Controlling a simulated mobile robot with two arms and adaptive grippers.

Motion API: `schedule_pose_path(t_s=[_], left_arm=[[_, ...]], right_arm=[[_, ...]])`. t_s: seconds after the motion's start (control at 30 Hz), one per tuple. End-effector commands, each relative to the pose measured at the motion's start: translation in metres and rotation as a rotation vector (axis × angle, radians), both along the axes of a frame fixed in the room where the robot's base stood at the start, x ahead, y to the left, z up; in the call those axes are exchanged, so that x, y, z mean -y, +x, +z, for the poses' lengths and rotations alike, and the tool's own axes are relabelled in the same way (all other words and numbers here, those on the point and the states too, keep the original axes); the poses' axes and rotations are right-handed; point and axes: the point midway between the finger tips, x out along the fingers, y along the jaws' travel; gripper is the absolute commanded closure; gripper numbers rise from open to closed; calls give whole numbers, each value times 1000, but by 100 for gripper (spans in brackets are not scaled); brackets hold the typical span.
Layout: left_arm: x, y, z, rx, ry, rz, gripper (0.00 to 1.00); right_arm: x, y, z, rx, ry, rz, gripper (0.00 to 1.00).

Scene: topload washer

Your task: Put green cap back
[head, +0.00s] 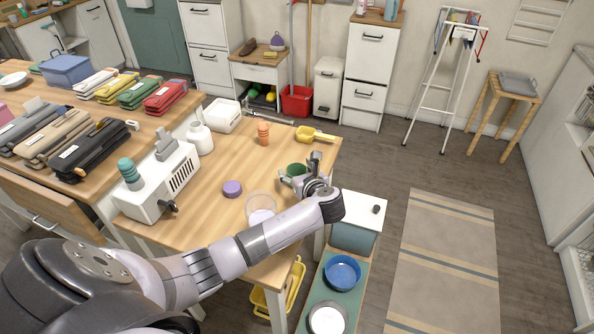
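A green round piece (297,169), which looks like the green cap, is near the right edge of the wooden table. My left gripper (301,174) is right at it, with one finger to its left and one to its right. The gripper partly hides the green piece, and I cannot tell whether the fingers press on it or whether it is lifted. A clear container with white contents (261,207) stands nearer to me, partly behind my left arm. A purple round cap (232,188) lies on the table to its left. My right gripper is not in view.
A white machine (160,185) with a teal stacked knob stands on the table's left side. An orange figure-like bottle (263,133), a yellow scoop (315,134) and a white bottle (200,137) stand farther back. A low shelf with a blue bowl (342,272) is right of the table.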

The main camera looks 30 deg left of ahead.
Motion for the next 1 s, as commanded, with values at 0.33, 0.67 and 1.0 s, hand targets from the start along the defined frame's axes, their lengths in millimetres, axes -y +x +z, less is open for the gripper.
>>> schedule_pose_path(t_s=[0.33, 0.67, 1.0], left_arm=[[0, 0, 2, 2, 0, -1, 33], [41, -28, 23, 2, -3, -4, 33], [83, -61, 46, 1, -1, -1, 33]], right_arm=[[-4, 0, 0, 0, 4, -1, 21], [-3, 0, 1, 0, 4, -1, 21], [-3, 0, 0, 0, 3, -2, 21]])
